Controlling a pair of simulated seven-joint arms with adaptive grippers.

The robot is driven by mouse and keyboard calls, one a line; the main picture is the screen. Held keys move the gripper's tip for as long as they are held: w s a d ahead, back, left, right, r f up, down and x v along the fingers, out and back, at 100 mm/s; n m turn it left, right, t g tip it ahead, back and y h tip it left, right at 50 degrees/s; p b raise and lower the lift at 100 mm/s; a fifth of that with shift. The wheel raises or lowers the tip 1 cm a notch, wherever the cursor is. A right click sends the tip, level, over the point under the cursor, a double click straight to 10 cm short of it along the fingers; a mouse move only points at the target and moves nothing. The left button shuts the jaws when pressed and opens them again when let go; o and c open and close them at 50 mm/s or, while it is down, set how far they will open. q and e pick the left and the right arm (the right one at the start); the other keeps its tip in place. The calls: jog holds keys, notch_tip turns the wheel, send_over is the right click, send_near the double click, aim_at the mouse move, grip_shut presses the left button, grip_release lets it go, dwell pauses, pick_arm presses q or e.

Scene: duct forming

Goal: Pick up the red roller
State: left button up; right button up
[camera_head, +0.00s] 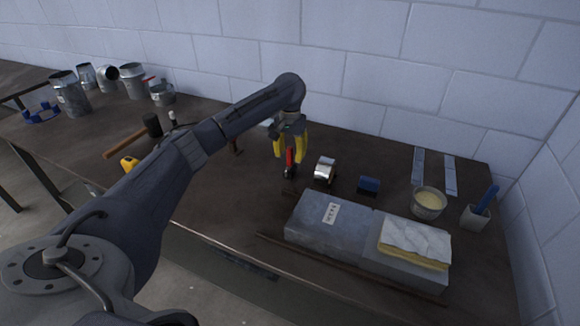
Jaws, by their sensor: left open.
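A red roller (290,158) stands out on the brown workbench near the middle of the camera_head view. Its upper part is red and its lower end is dark. My left gripper (289,154) points down over it, with one yellow finger on each side of the red part. The fingers are apart and open. I cannot tell whether either finger touches the roller. The gripper hides part of the roller's top. My right gripper is not in view.
A silver tape roll (325,168) and a blue block (369,185) lie just right of the roller. A long grey block (330,228) lies in front. A mallet (128,142) and yellow tape measure (129,163) lie left. Metal duct pieces (68,95) stand far left.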

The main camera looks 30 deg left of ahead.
pick_arm(q)
jog(key=shift+f, duration=0.9)
jog(key=shift+c, duration=0.5)
grip_shut()
